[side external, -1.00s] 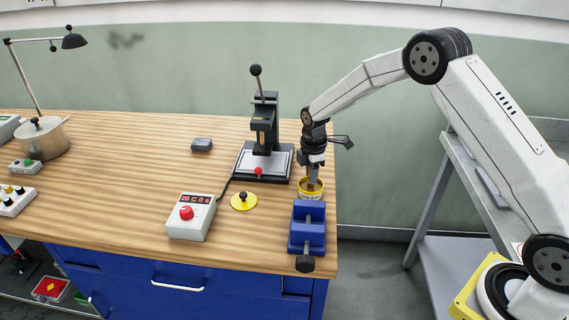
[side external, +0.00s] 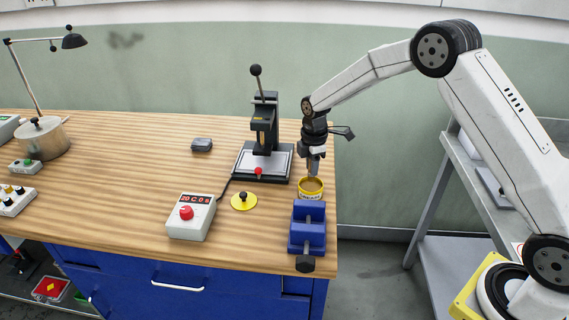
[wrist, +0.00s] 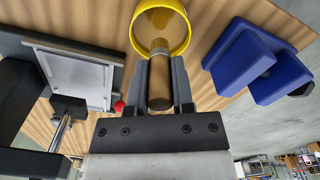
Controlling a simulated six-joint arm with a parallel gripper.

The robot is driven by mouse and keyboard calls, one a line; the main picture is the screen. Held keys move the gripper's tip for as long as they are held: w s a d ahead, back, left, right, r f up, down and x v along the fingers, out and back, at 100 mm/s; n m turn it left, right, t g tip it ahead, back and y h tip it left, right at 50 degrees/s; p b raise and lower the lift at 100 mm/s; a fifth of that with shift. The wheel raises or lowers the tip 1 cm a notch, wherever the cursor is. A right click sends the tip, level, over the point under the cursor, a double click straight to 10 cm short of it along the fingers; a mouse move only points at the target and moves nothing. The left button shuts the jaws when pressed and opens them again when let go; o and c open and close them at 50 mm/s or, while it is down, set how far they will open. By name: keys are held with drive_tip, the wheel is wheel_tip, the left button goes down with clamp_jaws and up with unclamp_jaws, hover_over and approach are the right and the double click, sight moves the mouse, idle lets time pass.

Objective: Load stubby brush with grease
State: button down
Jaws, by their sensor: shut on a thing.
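The stubby brush shows in the wrist view as a short brown cylinder (wrist: 159,88) between my fingers. My gripper (side external: 315,157) is shut on it and holds it just above the back of the grease tin. The yellow tin (side external: 311,195) stands open near the right edge of the bench, with brown grease (side external: 311,184) inside. In the wrist view the tin's yellow rim (wrist: 137,42) lies beyond the brush. The brush's far end overlaps the tin there, and I cannot tell how much grease is on it.
A blue vise (side external: 308,232) stands close in front of the tin. A black lever press (side external: 265,130) with a pale plate stands to its left. A yellow lid with a black knob (side external: 244,203) and a control box (side external: 190,217) lie farther left.

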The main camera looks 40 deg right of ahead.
drive_tip(key=shift+r, duration=2.15)
drive_tip(key=shift+s, duration=0.1)
drive_tip(key=s+a+m, duration=0.4)
drive_tip(key=s+m, duration=0.9)
drive_tip(key=m, duration=0.1)
drive_tip(key=shift+s+f, duration=0.3)
